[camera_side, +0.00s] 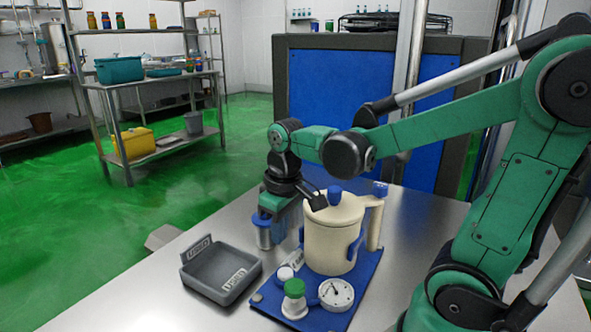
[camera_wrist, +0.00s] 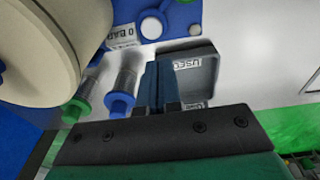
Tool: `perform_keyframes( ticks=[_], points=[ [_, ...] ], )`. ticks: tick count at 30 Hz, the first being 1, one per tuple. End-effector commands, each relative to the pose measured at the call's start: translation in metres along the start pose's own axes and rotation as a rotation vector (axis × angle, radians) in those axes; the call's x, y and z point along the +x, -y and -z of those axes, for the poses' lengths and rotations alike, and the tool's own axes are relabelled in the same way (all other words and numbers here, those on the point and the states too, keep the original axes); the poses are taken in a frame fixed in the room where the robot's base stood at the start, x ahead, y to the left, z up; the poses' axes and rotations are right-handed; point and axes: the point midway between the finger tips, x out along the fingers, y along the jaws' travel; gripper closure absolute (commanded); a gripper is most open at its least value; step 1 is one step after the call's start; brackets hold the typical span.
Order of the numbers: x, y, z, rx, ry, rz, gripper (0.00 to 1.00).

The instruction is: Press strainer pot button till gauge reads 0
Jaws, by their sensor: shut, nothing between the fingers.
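The cream strainer pot (camera_side: 330,238) stands upright on a blue board with its handle to the right and a blue knob (camera_side: 335,194) on top. A round white gauge (camera_side: 336,294) sits at its foot; its needle is too small to read surely. A green-capped post (camera_side: 295,288) and a small white round part (camera_side: 285,273) are beside the gauge. I cannot tell which part is the button. In the wrist view, my gripper (camera_wrist: 157,67) is shut and empty, beside a blue-ended metal cylinder (camera_wrist: 125,85). The pot's side (camera_wrist: 50,45) is at the upper left.
A grey tray (camera_side: 188,276) marked USED lies left of the board; it also shows in the wrist view (camera_wrist: 208,72). A label reading 0 BAR (camera_wrist: 122,36) is by the board. The steel table (camera_side: 250,310) is clear at the front left.

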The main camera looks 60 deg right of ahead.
Motion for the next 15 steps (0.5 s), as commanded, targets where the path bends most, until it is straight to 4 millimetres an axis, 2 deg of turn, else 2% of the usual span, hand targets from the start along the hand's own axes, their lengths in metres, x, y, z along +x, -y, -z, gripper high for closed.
perform_keyframes(
  ticks=[9,15],
  points=[
    [-0.022,0.038,-0.004,-0.001,-0.399,0.0,1.0],
    [-0.027,0.047,-0.003,0.005,-0.508,0.018,1.0]
  ],
)
